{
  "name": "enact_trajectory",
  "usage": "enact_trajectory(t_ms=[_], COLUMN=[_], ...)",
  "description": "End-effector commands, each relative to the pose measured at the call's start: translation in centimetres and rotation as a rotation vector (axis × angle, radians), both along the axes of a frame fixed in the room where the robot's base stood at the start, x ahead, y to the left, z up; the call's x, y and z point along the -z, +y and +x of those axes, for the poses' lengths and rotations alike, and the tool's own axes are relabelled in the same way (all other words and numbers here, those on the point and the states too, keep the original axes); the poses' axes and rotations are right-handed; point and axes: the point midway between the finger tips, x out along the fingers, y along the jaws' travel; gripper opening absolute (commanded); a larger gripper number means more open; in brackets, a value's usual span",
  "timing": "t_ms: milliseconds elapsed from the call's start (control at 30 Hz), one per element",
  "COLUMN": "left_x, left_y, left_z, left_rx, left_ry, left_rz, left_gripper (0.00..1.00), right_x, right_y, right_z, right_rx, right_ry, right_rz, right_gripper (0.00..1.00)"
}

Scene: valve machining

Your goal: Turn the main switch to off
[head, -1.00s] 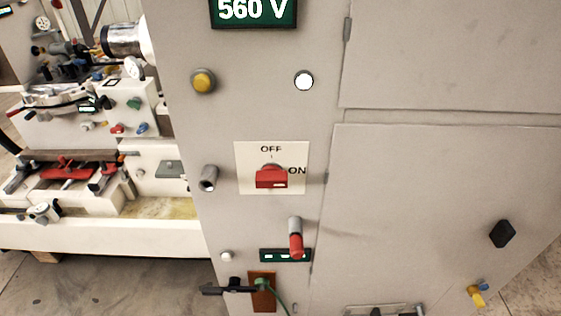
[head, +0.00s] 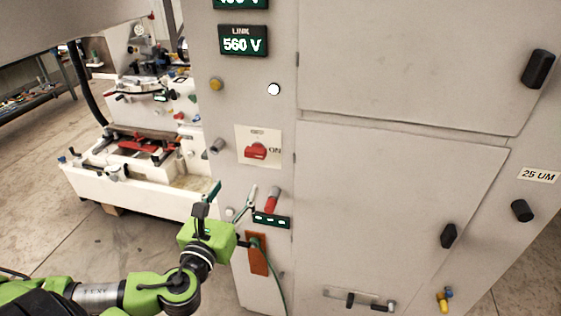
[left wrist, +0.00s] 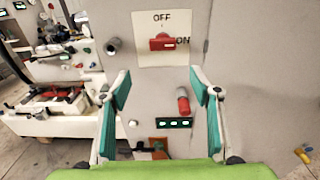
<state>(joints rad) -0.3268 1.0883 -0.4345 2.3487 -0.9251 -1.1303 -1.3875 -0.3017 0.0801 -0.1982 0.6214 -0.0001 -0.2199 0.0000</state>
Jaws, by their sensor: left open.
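The main switch (head: 256,151) is a red knob on a cream plate (head: 243,133) on the grey cabinet's front. In the left wrist view the switch (left wrist: 162,42) shows its red handle lying level, towards the ON mark at its right; OFF is printed above. My left gripper (head: 234,189) is open and empty, below the switch plate and apart from it in the picture. In the left wrist view its green-padded fingers (left wrist: 160,85) are spread, with the switch above the gap between them. My right gripper is in neither view.
A red-tipped lever (head: 271,200) and a small green display (head: 271,221) sit below the switch. A grey metal knob (head: 217,145) sticks out at its left. A display reading 560 V (head: 243,40) is above. A white machine (head: 140,180) stands at the left, with open floor before it.

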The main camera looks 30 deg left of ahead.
Motion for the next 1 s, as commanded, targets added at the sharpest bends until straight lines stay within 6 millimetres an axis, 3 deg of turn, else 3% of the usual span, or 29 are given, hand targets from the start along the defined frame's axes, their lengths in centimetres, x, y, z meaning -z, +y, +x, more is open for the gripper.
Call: enact_trajectory(t_ms=[100, 267, 467, 700, 1000], left_x=[-1.8, -2.1, -2.4, -2.3, -1.9], left_y=[-0.7, -0.3, 0.6, 1.7, 2.4], left_z=[-0.2, 1.1, 4.8, 9.6, 12.8], left_rx=[0.016, 0.014, 0.012, 0.013, 0.015], left_ry=[-0.021, -0.024, -0.025, -0.023, -0.021], left_rz=[0.038, 0.041, 0.037, 0.037, 0.036], left_gripper=[0.57, 0.57, 0.57, 0.57, 0.57], right_x=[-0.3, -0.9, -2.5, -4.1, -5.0], right_y=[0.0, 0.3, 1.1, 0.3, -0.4], right_z=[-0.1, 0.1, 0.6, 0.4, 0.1], right_rx=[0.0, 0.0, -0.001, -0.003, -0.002], right_ry=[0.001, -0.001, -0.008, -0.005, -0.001], right_rz=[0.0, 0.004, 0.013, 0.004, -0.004], right_gripper=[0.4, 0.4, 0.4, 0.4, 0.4])
